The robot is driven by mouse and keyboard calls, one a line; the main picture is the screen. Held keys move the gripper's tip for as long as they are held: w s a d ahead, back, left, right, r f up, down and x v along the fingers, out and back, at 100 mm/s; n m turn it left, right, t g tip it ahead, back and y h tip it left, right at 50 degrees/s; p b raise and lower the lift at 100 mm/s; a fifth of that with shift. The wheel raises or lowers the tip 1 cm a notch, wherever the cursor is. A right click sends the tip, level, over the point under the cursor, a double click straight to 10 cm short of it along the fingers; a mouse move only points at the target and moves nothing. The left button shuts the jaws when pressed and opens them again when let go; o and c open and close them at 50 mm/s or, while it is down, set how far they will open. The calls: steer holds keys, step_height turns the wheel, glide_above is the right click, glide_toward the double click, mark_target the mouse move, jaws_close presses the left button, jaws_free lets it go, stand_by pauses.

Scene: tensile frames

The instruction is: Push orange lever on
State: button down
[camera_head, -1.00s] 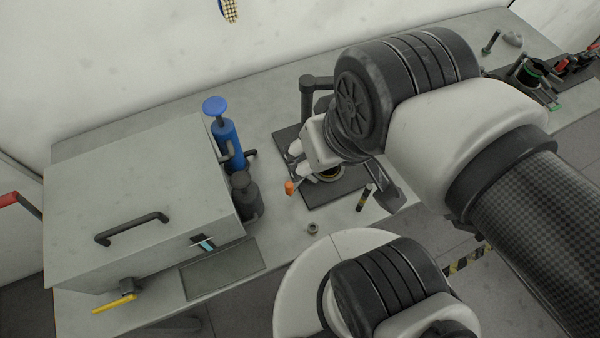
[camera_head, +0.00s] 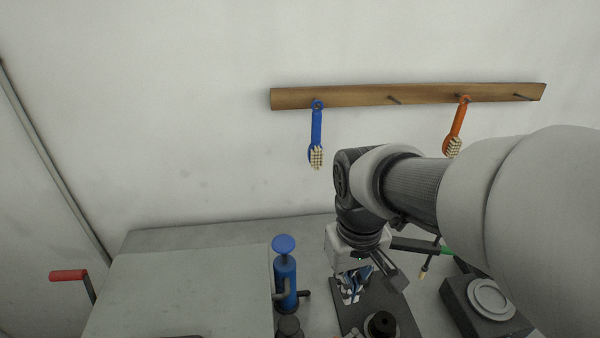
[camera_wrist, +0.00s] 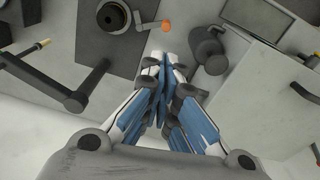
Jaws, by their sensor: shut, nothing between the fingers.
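The orange lever's knob (camera_wrist: 166,26) shows in the wrist view, at the end of a short arm beside a round black and metal part (camera_wrist: 113,17) on a dark base plate (camera_wrist: 85,45). In the head view I cannot make out the orange knob. My gripper (camera_wrist: 165,62) is shut and empty, with blue and white fingers. In the wrist view its tips lie just below the knob, with a visible gap. The height between them is hard to tell. In the head view my gripper (camera_head: 352,292) points down over the same plate.
In the head view a blue pump (camera_head: 286,280) stands between my gripper and a grey box (camera_head: 180,295). Brushes hang from a wall rack (camera_head: 360,95).

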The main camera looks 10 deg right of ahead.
steer(key=w+a+f+n+g, duration=0.1)
steer(key=w+a+f+g, duration=0.1)
steer(key=w+f, duration=0.4)
step_height(320, 180, down, 5)
steer(key=shift+a+n+g+h+p, duration=0.25)
steer(key=shift+n+g+h+p, duration=0.1)
steer(key=shift+g, duration=0.25)
steer(key=b+x, duration=0.3)
steer(key=x, duration=0.7)
